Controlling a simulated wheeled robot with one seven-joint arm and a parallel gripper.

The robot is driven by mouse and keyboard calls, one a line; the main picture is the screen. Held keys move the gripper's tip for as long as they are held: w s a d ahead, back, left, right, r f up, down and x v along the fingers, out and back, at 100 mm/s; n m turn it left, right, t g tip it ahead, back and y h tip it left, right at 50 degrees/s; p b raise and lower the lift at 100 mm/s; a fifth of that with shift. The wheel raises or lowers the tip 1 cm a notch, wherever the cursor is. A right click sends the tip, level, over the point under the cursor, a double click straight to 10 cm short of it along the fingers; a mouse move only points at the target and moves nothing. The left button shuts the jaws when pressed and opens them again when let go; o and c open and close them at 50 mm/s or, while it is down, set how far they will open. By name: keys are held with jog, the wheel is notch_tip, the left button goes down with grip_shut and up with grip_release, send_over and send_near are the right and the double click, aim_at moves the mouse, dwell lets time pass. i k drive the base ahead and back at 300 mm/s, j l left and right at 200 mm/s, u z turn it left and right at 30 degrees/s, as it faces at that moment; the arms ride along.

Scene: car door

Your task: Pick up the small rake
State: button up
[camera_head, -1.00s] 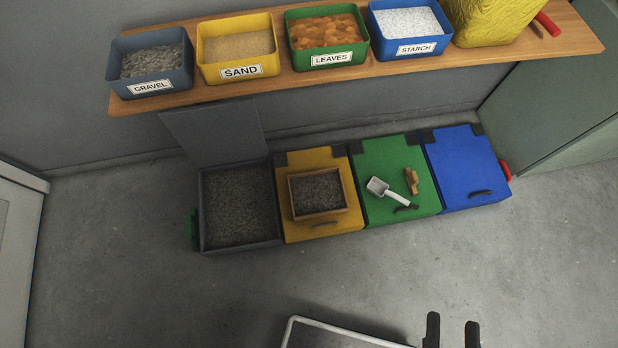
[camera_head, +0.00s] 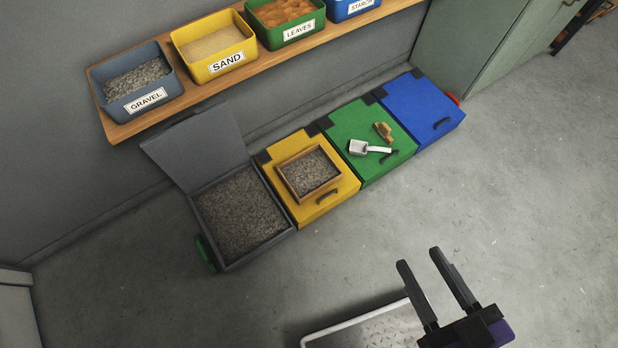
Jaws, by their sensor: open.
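No thing clearly recognisable as a small rake shows. On the green bin lid (camera_head: 345,125) lie a white scoop-like tool (camera_head: 358,147) with its handle pointing right, and a small orange-brown object (camera_head: 383,130) just behind it. The brown object is too small to tell whether it is a rake or a brush. My gripper (camera_head: 419,257) is open and empty at the lower right, over the floor, apart from the bins. Its two dark fingers point up toward the green bin.
A grey bin (camera_head: 240,215) stands open with dark grains inside. A wooden tray (camera_head: 287,180) of grains sits on the yellow lid (camera_head: 322,207). The blue bin (camera_head: 420,110) is shut. A shelf (camera_head: 115,130) holds labelled tubs. Floor is clear at right.

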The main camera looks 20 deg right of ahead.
aim_at(384, 130)
jog(key=i+l+u, duration=0.1)
jog(key=i+l, duration=0.15)
jog(key=i+l+u, duration=0.1)
jog(key=l, duration=0.25)
jog(key=i+l+u, duration=0.1)
jog(key=i+l, duration=0.25)
jog(key=i+l+u, duration=0.1)
jog(key=l, duration=0.25)
jog(key=i+l+u, duration=0.1)
jog(key=i+l, duration=0.2)
jog(key=i+l+u, duration=0.1)
jog(key=l, duration=0.3)
jog(key=i, duration=0.05)
